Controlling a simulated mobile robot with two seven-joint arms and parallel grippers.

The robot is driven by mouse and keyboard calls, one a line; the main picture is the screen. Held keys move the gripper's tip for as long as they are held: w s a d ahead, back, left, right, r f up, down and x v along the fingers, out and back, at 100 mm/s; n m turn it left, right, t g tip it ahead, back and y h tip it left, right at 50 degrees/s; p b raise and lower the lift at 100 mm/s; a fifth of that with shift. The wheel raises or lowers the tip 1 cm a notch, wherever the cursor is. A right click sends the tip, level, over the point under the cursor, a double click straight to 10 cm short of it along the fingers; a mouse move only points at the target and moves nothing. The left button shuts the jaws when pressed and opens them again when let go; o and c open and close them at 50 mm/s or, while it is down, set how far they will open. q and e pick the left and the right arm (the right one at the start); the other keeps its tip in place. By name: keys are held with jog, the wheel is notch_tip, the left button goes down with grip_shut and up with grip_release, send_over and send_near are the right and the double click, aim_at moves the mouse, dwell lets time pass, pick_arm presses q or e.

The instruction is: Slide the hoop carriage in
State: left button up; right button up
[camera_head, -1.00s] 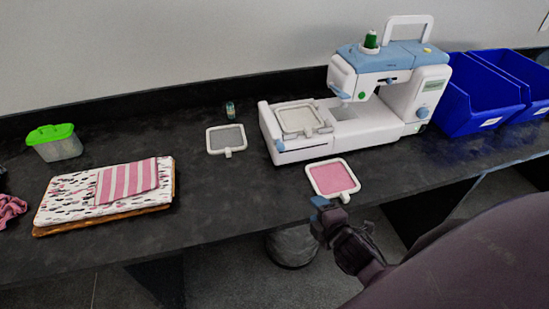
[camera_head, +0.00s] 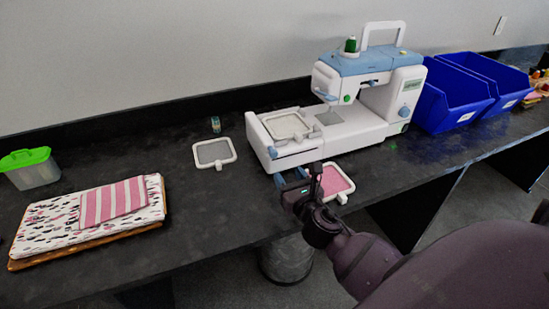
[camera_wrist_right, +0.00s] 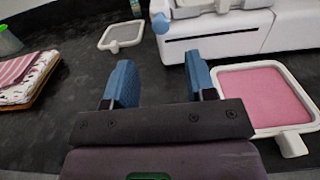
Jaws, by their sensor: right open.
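The hoop carriage (camera_head: 286,125), a light frame with a tab, sits on the left arm of the white and blue sewing machine (camera_head: 350,133). The machine's front corner also shows in the right wrist view (camera_wrist_right: 222,38). A hoop with pink fabric (camera_head: 337,181) lies on the table in front of the machine; it is at the right in the wrist view (camera_wrist_right: 262,97). A hoop with grey fabric (camera_head: 213,151) lies left of the machine. My right gripper (camera_head: 291,181) is open and empty, left of the pink hoop and in front of the machine. My left gripper is out of view.
A fabric stack on a board (camera_head: 90,222) and a green-lidded box (camera_head: 30,168) are at the left. A thread spool (camera_head: 215,124) stands behind the grey hoop. Blue bins (camera_head: 452,98) stand right of the machine.

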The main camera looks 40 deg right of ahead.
aim_at(275, 154)
jog(key=x, duration=0.9)
jog(key=shift+w, duration=0.1)
jog(key=shift+c, duration=0.2)
grip_shut()
